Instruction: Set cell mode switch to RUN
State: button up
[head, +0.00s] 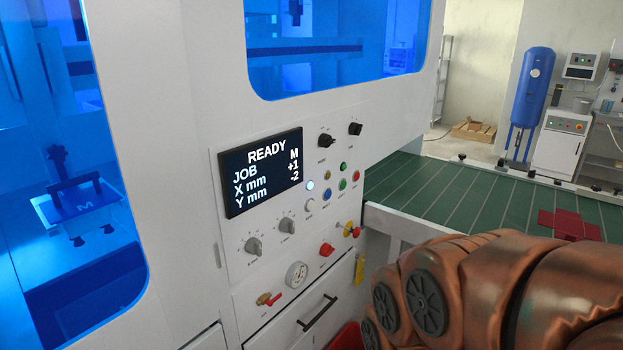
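The control panel (225,238) is on the white machine front in the middle of the view. Two black rotary switches sit at its upper right: a left switch (326,141) and a right switch (355,129). Small labels lie below them, too small to read surely, so I cannot tell which is the cell mode switch or its setting. The display (262,172) reads READY, JOB M, X mm +1, Y mm -2. My copper-coloured arm fills the lower right. My gripper is not in view.
Below the switches are several coloured buttons, one lit white (310,185), two grey knobs (253,246) (287,226), a gauge (297,274) and a red knob (327,249). A drawer handle (317,313) sticks out. A green conveyor (450,195) with red pieces (568,225) lies right.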

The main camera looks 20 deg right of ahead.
aim_at(325, 140)
jog(key=u, duration=0.05)
jog(key=k, duration=1)
jog(key=z, duration=0.8)
jog(key=i, duration=0.75)
jog(key=u, duration=0.75)
jog(key=i, duration=0.75)
jog(key=u, duration=0.75)
